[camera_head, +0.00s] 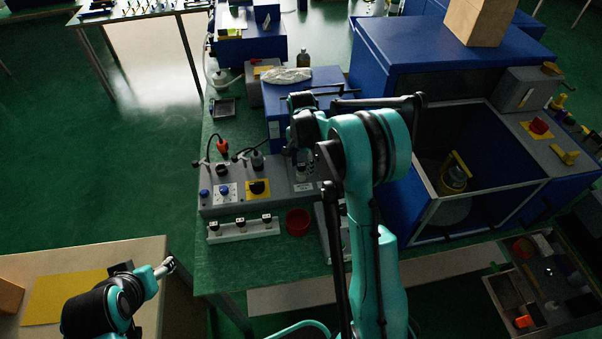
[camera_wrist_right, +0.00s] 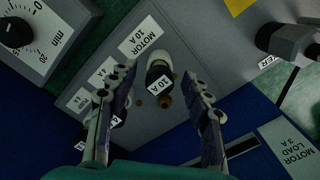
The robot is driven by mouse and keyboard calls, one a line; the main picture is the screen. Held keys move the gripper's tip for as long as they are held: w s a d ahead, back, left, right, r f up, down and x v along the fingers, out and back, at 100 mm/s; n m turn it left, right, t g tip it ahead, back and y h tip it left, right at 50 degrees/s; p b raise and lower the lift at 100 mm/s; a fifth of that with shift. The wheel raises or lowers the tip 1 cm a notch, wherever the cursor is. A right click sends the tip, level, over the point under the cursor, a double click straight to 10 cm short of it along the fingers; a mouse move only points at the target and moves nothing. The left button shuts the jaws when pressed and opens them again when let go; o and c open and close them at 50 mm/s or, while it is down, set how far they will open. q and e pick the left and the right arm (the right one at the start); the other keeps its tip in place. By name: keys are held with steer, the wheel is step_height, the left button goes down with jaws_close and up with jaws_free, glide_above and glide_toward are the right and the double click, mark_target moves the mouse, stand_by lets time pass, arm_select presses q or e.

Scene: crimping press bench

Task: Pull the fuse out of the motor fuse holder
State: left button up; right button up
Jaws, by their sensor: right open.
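The motor fuse holder sits on a grey panel beside a white label (camera_wrist_right: 145,36) reading MOTOR 10 A. Its fuse (camera_wrist_right: 158,74), with a dark cap and a 10 A tag, stands in it. My right gripper (camera_wrist_right: 158,82) is open, with one finger on each side of the fuse and gaps visible between. How far the fingertips are above the panel I cannot tell. In the head view my right arm hides most of this spot. My left gripper (camera_head: 165,267) is over the wooden table at lower left, too small to judge its jaws.
A timer dial (camera_wrist_right: 16,33) and a black-and-grey connector (camera_wrist_right: 290,42) flank the panel. Another tagged part is partly hidden behind the left-hand finger. In the head view a red bowl (camera_head: 298,221), a white rack (camera_head: 243,229) and an open blue cabinet (camera_head: 519,187) stand nearby.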

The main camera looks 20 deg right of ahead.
mark_target(301, 164)
jaws_close()
steer(key=shift+r, duration=0.1)
step_height(301, 164, up, 4)
steer(key=shift+r+p, duration=0.2)
steer(key=shift+p, duration=0.85)
steer(key=s+d+r+p, duration=0.5)
steer(key=s+d+r, duration=0.2)
steer(key=s+r, duration=0.2)
steer(key=shift+d+r, duration=0.25)
steer(key=shift+d, duration=0.05)
